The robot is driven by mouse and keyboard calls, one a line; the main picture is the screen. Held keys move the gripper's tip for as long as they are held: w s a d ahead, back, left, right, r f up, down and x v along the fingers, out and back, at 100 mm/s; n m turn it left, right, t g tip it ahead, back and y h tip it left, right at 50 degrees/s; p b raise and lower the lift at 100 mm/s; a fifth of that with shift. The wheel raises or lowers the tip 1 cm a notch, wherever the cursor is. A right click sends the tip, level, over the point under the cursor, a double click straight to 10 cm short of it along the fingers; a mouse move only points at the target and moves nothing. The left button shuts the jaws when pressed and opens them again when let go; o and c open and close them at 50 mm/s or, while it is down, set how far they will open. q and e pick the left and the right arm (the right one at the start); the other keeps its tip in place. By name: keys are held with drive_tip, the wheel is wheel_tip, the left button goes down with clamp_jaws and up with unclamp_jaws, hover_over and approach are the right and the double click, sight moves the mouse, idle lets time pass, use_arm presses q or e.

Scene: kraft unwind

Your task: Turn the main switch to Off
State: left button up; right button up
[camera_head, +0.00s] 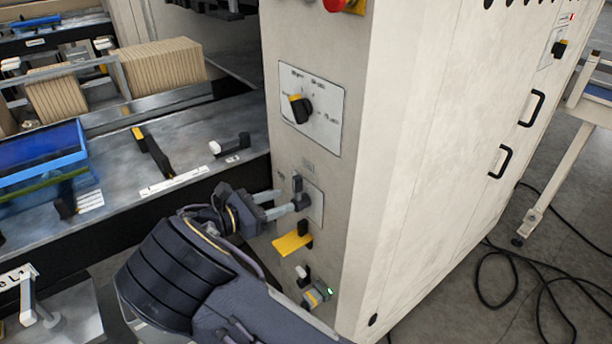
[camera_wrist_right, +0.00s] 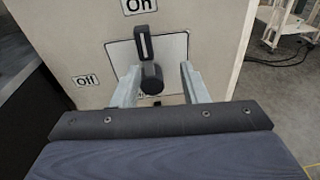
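The main switch (camera_head: 298,184) is a black lever on a pale plate on the cream cabinet's narrow face. In the right wrist view the lever (camera_wrist_right: 144,44) points up toward the "On" label (camera_wrist_right: 138,6). The "Off" label (camera_wrist_right: 87,80) is at the lower left of the plate. My right gripper (camera_head: 286,203) is open in front of the switch. In the wrist view its two grey fingers (camera_wrist_right: 160,74) are apart, with the switch's round lower part between them. I cannot tell whether either finger touches it. My left gripper is not in view.
A rotary selector (camera_head: 302,108) with a yellow mark sits above the switch. A yellow tab (camera_head: 292,243) and a small lever unit (camera_head: 315,294) are below it. A red button (camera_head: 334,5) is at the top. A blue bin (camera_head: 40,158) stands at left. Cables (camera_head: 545,285) lie on the floor.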

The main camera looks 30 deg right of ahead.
sight(294, 184)
drive_tip(key=shift+n+t+h, duration=0.5)
drive_tip(key=shift+t+h, duration=0.2)
drive_tip(key=d, duration=0.2)
drive_tip(key=w+d+r+p, duration=0.1)
drive_tip(key=d, duration=0.1)
drive_tip(key=w+d, duration=0.1)
drive_tip(key=d, duration=0.1)
drive_tip(key=shift+d+r, duration=0.2)
drive_tip(key=shift+d, duration=0.05)
clamp_jaws()
